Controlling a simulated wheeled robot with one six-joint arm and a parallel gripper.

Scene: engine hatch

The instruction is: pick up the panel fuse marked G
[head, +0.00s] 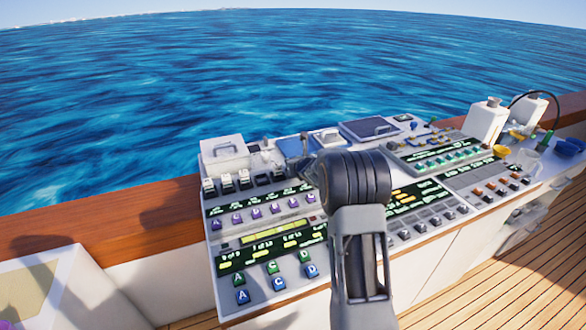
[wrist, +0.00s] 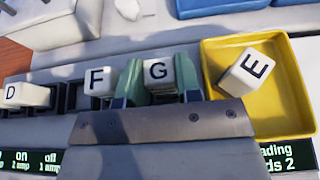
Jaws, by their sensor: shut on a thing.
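In the wrist view, the white panel fuse marked G (wrist: 158,73) stands between the two green fingers of my gripper (wrist: 157,88). The fingers are shut on it, one on each side. Its lower part is hidden by the gripper, so I cannot tell whether it still sits in its slot. The fuse marked F (wrist: 99,81) is just left of the left finger. The fuse marked D (wrist: 27,95) is farther left, past dark empty slots (wrist: 75,97). In the head view, my arm blocks much of the panel, and the G marking cannot be made out.
A yellow tray (wrist: 296,122) lies close to the right of my gripper, with a fuse marked E (wrist: 244,71) tilted in it. In the head view, the console (head: 222,297) carries lettered buttons and displays. White bottles (head: 486,120) stand at the right, and a wooden rail (head: 100,220) runs behind.

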